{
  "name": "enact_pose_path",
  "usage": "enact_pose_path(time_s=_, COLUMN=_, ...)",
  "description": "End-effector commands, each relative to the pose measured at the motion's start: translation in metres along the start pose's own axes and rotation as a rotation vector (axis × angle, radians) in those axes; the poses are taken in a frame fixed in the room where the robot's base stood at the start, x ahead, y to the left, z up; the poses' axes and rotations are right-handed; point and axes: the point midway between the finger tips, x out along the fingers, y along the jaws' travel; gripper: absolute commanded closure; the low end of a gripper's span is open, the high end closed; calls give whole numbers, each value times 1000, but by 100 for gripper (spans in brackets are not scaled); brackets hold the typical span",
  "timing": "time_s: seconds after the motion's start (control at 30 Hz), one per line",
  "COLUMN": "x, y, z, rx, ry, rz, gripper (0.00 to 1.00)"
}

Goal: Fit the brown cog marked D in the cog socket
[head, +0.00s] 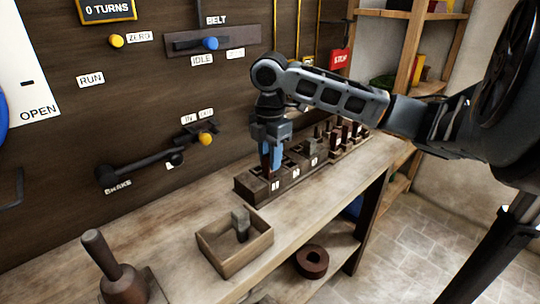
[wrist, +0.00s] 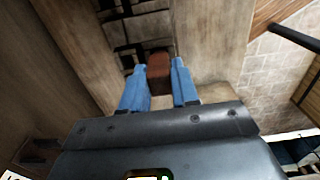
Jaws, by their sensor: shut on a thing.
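My gripper (head: 271,163) has its blue fingers pointing down at the left end of the dark rack (head: 246,190) on the bench. It is shut on a brown cog (wrist: 159,72), seen as a brown block between the fingers in the wrist view. No letter D can be read on it. The cog's lower end is at or just above the rack's near-left compartment; I cannot tell whether it is still inside. I cannot pick out the cog socket with certainty.
Other brown and grey pieces stand farther along the rack (head: 344,134). In front are an open wooden box (head: 222,268) with a grey piece in it and a brown hand bell-like tool (head: 122,284). A brown ring (head: 311,262) lies on the lower shelf.

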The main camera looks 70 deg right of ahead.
Motion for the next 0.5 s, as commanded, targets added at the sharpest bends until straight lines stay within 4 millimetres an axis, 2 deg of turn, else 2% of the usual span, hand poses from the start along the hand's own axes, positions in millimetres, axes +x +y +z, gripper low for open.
enact_pose_path(time_s=0.13, x=0, y=0, z=0, rx=0, ry=0, rz=0, gripper=100)
enact_pose_path(time_s=0.17, x=0, y=0, z=0, rx=0, ry=0, rz=0, gripper=70)
enact_pose_path(time_s=0.4, x=0, y=0, z=0, rx=0, ry=0, rz=0, gripper=47)
enact_pose_path(time_s=0.5, x=0, y=0, z=0, rx=0, ry=0, rz=0, gripper=41)
